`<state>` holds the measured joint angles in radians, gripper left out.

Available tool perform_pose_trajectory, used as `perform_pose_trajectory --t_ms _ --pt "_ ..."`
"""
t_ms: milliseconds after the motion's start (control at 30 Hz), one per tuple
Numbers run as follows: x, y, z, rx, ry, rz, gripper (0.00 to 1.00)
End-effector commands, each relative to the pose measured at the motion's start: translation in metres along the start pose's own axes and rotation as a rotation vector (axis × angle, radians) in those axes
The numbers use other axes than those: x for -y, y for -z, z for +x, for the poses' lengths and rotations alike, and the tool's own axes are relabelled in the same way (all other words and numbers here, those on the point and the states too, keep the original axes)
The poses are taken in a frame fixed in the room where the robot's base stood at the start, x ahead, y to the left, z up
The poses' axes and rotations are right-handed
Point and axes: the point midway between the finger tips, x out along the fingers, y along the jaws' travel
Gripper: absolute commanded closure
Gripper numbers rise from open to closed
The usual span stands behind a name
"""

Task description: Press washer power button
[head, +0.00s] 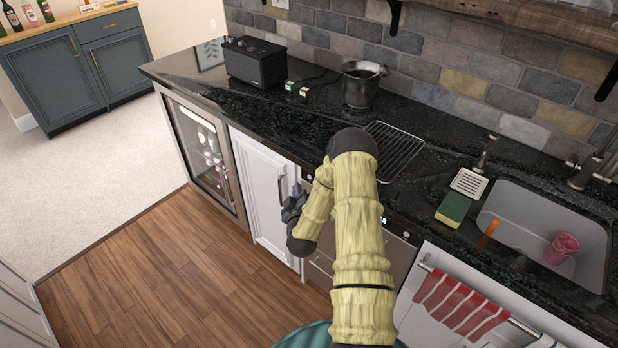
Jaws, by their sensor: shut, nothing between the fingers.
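A steel-fronted appliance with a dark control strip (400,232), possibly the washer, sits under the counter, largely behind my arm. Small light marks show on the strip, but I cannot make out which is the power button. My gripper (292,203) is dark and shut, with nothing in it. In the picture it lies left of the control strip, over the white cabinet door (262,180). My wrist and arm partly cover it and hide part of the appliance front. I cannot tell how far the gripper is from the fronts.
The dark counter (438,190) holds a black speaker (256,62), a dark bucket (361,84), a wire rack (396,146) and a sponge (453,209). A sink (520,225) is at right. A striped towel (460,303) hangs below. Wood floor (150,265) at left is clear.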

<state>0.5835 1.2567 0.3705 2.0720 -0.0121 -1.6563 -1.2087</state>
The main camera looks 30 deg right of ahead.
Motion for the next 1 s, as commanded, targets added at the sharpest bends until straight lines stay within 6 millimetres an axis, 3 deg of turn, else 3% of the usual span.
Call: perform_pose_trajectory --t_ms 333,733,867,1000 --pt "0.014 0.014 -0.019 -0.001 0.001 -0.001 1.00" --pt "0.015 0.017 -0.020 -0.002 0.008 0.003 1.00" --pt "0.015 0.031 -0.018 -0.010 0.066 0.025 1.00" --pt "0.018 0.059 -0.020 -0.007 0.200 0.073 1.00"
